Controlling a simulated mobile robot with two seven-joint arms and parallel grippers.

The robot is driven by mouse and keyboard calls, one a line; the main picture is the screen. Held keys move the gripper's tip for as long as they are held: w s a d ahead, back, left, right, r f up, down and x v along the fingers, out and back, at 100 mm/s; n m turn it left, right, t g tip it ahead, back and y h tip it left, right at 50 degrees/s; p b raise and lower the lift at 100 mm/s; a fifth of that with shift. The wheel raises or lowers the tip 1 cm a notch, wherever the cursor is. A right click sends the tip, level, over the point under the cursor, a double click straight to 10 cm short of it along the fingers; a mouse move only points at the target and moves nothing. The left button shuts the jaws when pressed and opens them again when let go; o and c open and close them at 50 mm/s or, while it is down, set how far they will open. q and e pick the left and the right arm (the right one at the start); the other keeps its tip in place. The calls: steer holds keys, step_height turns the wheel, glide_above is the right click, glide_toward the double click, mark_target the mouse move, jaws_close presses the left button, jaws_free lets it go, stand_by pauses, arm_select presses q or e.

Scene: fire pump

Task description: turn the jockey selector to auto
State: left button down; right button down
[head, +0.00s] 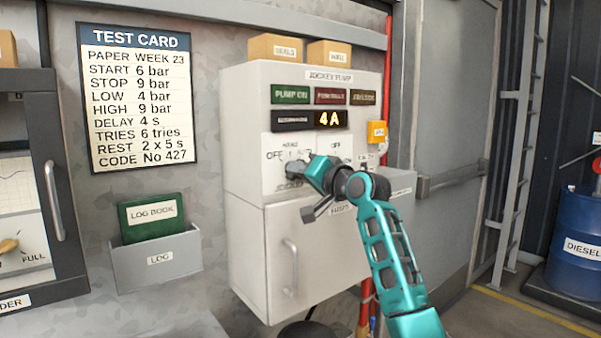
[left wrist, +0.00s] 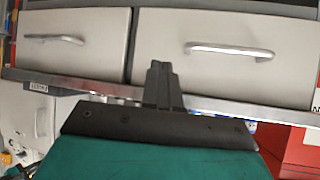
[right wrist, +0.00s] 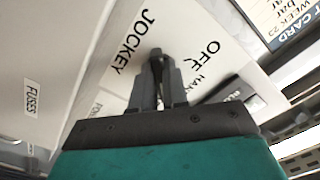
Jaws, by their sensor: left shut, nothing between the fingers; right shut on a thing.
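The jockey pump cabinet (head: 245,135) is a white box on the wall. The jockey selector is on its front at the left; OFF (head: 273,155), a hand label above and an auto label at right surround it. My right gripper (head: 297,171) reaches it from the right and covers most of it. In the right wrist view its fingers (right wrist: 158,85) are shut on the small dark selector knob (right wrist: 156,55), beside the JOCKEY and OFF lettering. The knob's pointing direction is hidden. My left gripper (left wrist: 160,75) shows only in the left wrist view, shut and empty before grey drawers.
A lit display (head: 330,119) reads 4 A, above the selector. A lower cabinet door with a handle (head: 290,265) is below. A test card (head: 137,98) and a log book (head: 152,216) in a holder are left. A grey door (head: 455,110) and blue diesel drum (head: 578,230) are right.

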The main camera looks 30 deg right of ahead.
steer(key=shift+m, duration=0.5)
steer(key=shift+r, duration=0.1)
steer(key=c, duration=1.1)
jaws_free()
steer(key=shift+c, duration=0.2)
steer(key=s+d+b, duration=0.1)
steer(key=s+b, duration=0.1)
steer(key=s, duration=1.1)
steer(key=shift+w, duration=0.1)
